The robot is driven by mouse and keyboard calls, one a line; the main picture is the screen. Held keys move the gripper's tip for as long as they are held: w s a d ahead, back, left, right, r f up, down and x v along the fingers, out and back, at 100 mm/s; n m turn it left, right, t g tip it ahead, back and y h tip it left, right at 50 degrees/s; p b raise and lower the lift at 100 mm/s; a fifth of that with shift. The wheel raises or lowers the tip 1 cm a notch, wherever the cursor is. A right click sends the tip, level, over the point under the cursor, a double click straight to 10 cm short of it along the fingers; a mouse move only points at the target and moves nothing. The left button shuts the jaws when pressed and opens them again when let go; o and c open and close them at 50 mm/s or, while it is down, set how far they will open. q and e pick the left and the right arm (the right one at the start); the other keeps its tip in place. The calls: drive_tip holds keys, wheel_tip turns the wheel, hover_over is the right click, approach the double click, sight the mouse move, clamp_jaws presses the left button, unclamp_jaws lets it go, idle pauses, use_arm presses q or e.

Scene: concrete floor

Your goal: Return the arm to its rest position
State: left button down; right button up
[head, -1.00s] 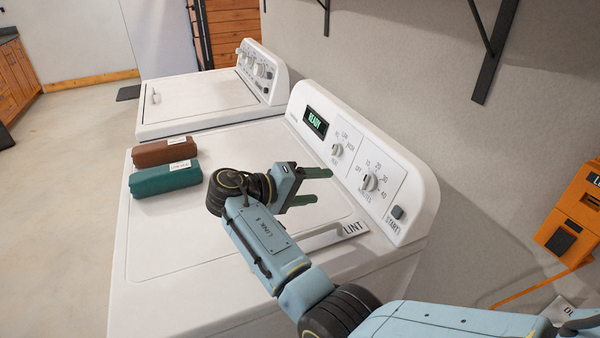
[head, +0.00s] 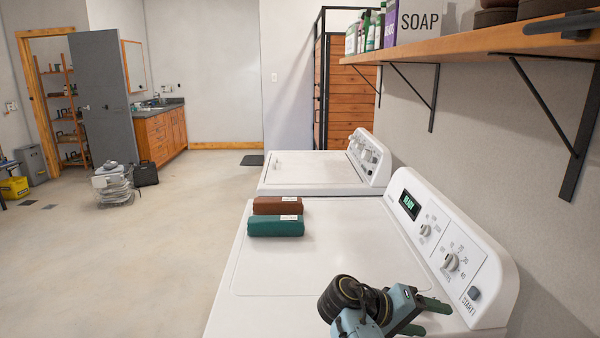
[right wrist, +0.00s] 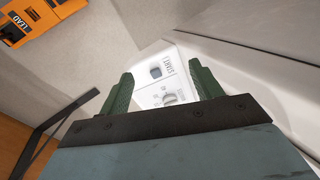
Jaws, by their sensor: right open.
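My right gripper (head: 428,317) is at the bottom of the head view, over the front right part of the near white machine's top (head: 330,250). Its two green fingers are apart with nothing between them. In the right wrist view, the open fingers (right wrist: 162,90) frame part of the control panel (right wrist: 165,95) with a knob and the START button. The rest of my right arm is mostly below the head view's edge. My left gripper is not in view.
A brown roll (head: 277,205) and a green roll (head: 275,227) lie on the machine's top. A second white machine (head: 310,170) stands behind. A wooden shelf (head: 480,45) with a SOAP box juts from the right wall. An orange LEAD case (right wrist: 35,22) shows in the wrist view. Floor at left is open.

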drive_tip(key=s+d+f+n+y, duration=0.1)
drive_tip(key=s+d+f+y, duration=0.2)
drive_tip(key=s+f+y, duration=0.8)
drive_tip(key=s+a+f+n+t+y, duration=0.1)
drive_tip(key=s+a, duration=0.2)
drive_tip(key=s, duration=0.6)
drive_tip(key=s+a+n+t+y, duration=0.1)
drive_tip(key=s+a+y, duration=0.15)
drive_tip(key=s, duration=0.65)
wheel_tip(320, 180, down, 24)
drive_tip(key=g, duration=0.1)
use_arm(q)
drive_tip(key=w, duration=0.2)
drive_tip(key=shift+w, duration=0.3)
use_arm(e)
drive_tip(key=s+d+f+g+h, duration=0.1)
drive_tip(key=s+d+f, duration=0.1)
drive_tip(key=s+f, duration=1.4)
drive_tip(key=shift+s+d+n, duration=0.3)
drive_tip(key=shift+s+d, duration=0.05)
drive_tip(key=shift+s, duration=0.5)
drive_tip(key=shift+c, duration=0.5)
